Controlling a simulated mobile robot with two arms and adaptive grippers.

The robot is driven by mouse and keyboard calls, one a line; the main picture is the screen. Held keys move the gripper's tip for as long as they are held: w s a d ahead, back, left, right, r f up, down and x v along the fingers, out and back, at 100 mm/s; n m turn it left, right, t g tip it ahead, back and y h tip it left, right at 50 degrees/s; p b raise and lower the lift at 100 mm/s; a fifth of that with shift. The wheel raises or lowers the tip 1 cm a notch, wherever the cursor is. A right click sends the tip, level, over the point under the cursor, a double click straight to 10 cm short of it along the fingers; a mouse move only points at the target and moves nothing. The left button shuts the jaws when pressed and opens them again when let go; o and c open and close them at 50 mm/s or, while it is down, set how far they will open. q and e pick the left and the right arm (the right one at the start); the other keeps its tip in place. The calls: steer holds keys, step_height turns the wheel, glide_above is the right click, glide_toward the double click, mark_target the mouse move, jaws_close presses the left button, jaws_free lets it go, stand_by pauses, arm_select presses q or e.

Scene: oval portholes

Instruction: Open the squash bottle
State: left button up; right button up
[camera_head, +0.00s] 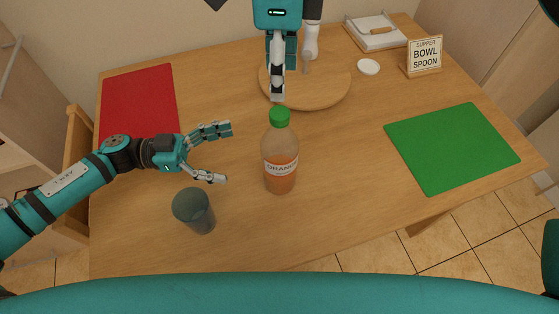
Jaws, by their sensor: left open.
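The squash bottle (281,172) stands upright on the table, with orange liquid in its lower part and a white label reading "ORANG". Its green cap (279,117) is on top. My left gripper (228,154) is to the left of the bottle, fingers spread, empty and apart from it. My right gripper (277,96) hangs down from the top of the picture. Its fingertips appear just above the cap in the picture; I cannot tell whether they touch it. Its fingers overlap in this view, so their opening is unclear.
A dark glass (197,216) stands close below my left gripper. A round wooden board (335,88) lies behind the bottle. A red mat (139,100), a green mat (452,147), a sign (424,56), a white disc (368,67) and a tray (378,42) surround it. The table between bottle and green mat is clear.

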mark_target(277, 152)
arm_select(q)
steer(key=d, duration=1.1)
steer(key=shift+w+d, duration=0.1)
steer(key=shift+d, duration=0.05)
